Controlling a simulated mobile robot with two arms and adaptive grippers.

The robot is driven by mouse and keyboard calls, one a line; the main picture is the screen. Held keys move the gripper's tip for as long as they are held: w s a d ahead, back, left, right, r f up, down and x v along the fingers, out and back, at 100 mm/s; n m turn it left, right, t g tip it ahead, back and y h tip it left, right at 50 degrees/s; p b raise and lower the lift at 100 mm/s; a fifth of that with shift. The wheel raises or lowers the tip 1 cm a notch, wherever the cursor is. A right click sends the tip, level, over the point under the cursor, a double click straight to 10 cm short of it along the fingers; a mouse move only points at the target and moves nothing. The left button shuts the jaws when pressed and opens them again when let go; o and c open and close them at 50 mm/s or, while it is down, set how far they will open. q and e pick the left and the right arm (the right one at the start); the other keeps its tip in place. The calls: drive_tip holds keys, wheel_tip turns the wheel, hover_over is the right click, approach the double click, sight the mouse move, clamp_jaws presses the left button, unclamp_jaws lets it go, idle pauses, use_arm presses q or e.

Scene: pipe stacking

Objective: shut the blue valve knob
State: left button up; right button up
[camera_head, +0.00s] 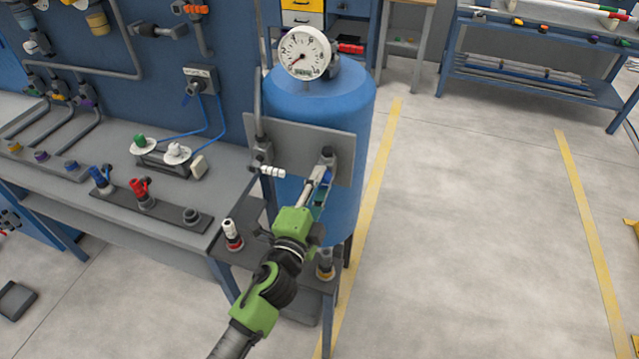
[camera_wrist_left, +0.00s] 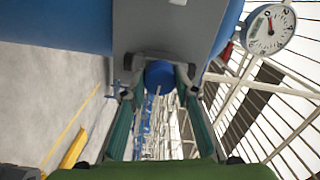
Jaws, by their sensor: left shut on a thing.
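The blue valve knob (camera_head: 326,176) sits under a dark fitting on the right side of the grey plate in front of the blue tank. In the left wrist view the knob (camera_wrist_left: 160,73) shows as a round blue end between the fingertips, close to the plate. My left gripper (camera_head: 318,184) reaches up to it from below and is shut on it. The fingers hide part of the knob in the head view, so its turn angle is hard to tell. My right gripper is not in view.
A round gauge (camera_head: 304,53) tops the blue tank (camera_head: 345,105). A white-handled fitting (camera_head: 270,171) is left of the gripper on the same grey plate (camera_head: 290,135). Blue (camera_head: 102,180) and red (camera_head: 141,190) valves stand on the bench at left. The floor at right is clear.

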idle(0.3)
use_arm(q)
drive_tip(key=o, duration=1.1)
drive_tip(key=shift+s, duration=0.15)
drive_tip(key=v, duration=1.1)
drive_tip(key=shift+s, duration=0.35)
drive_tip(key=shift+a, duration=0.15)
